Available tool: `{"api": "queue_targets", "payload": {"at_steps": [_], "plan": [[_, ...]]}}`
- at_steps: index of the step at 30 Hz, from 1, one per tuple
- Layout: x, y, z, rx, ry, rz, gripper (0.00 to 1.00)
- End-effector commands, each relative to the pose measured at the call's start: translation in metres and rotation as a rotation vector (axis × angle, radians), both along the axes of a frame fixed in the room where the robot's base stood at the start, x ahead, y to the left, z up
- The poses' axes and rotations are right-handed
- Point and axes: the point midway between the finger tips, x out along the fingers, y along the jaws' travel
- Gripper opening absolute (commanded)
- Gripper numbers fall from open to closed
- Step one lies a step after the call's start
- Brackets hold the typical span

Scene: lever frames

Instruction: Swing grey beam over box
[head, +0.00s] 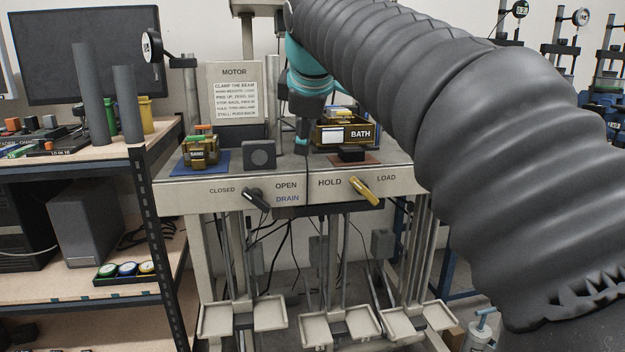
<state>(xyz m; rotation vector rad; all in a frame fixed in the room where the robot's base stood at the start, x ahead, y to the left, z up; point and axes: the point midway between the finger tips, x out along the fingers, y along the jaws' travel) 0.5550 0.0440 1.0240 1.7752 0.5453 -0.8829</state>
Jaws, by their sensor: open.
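My gripper (304,138) hangs pointing down over the middle of the pale bench, below my teal wrist. It is open, seen narrow and nearly edge-on, with nothing visible in it. The box marked BATH (331,134) stands just right of it on a reddish mat, partly behind my arm. Another box marked SAND (200,152) stands on a blue mat at the left. No grey beam can be picked out for certain; my large arm covers the upper right. A pale crosspiece (255,6) shows at the top edge.
The bench front carries a dark lever (256,199) between CLOSED and OPEN, and a yellow lever (363,190) between HOLD and LOAD. A grey block (260,154) stands left of my gripper. A dial gauge (152,46) and a loaded shelf (80,160) are at left.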

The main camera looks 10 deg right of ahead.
Motion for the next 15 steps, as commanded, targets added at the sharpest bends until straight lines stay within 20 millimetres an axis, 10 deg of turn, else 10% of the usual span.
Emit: {"api": "queue_targets", "payload": {"at_steps": [15], "plan": [[-0.034,-0.005,-0.069,0.269,0.048,-0.317,0.51]]}}
